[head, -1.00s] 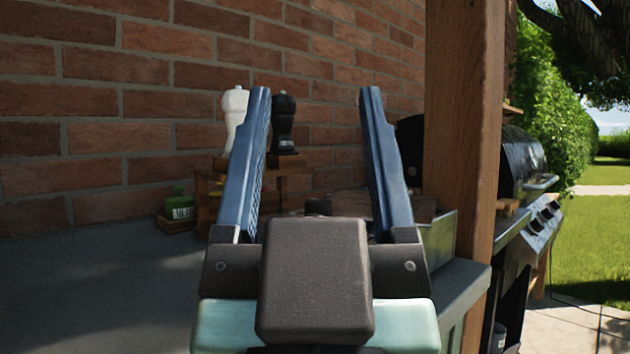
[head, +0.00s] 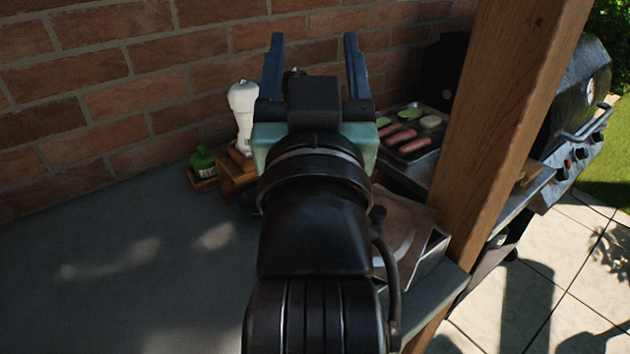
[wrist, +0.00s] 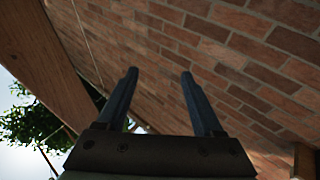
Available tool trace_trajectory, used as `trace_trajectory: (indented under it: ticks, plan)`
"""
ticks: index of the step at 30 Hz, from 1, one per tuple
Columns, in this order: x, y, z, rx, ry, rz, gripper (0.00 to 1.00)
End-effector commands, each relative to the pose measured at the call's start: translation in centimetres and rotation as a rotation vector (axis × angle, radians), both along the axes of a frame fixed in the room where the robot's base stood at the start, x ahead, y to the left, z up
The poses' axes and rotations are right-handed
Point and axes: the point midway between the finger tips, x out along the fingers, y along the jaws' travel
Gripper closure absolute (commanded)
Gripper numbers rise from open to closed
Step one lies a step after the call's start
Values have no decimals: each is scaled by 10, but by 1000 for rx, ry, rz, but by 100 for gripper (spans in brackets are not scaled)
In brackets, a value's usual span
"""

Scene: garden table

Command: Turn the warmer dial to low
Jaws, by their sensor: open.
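My gripper (head: 313,42) is open and empty, raised in front of the brick wall with its blue fingers apart. No warmer dial can be made out. A dark tray (head: 424,158) with sausages and green slices sits to the right of my gripper on the counter. I cannot tell whether it is part of the warmer. A metal-sided box (head: 428,268) with a cloth-like cover stands nearer, partly hidden by my arm.
A wooden post (head: 512,120) stands right of my arm. Beyond it is a grill (head: 575,105) with red-marked knobs. A white mill (head: 243,108) and a green pot (head: 202,160) stand left on wooden stands. The grey counter (head: 120,270) is clear at the left.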

Motion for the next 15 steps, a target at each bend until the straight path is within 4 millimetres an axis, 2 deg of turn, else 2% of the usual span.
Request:
trace_trajectory:
  ticks: [1,8,12,14,15]
  plan:
    - [5,0,19,-2,34,-1,31]
    - [24,-2,28,-12,175,-6,31]
    - [33,-6,17,-24,263,-13,31]
    - [34,-7,5,-30,301,-18,31]
    - [34,-9,-10,-37,329,-21,31]
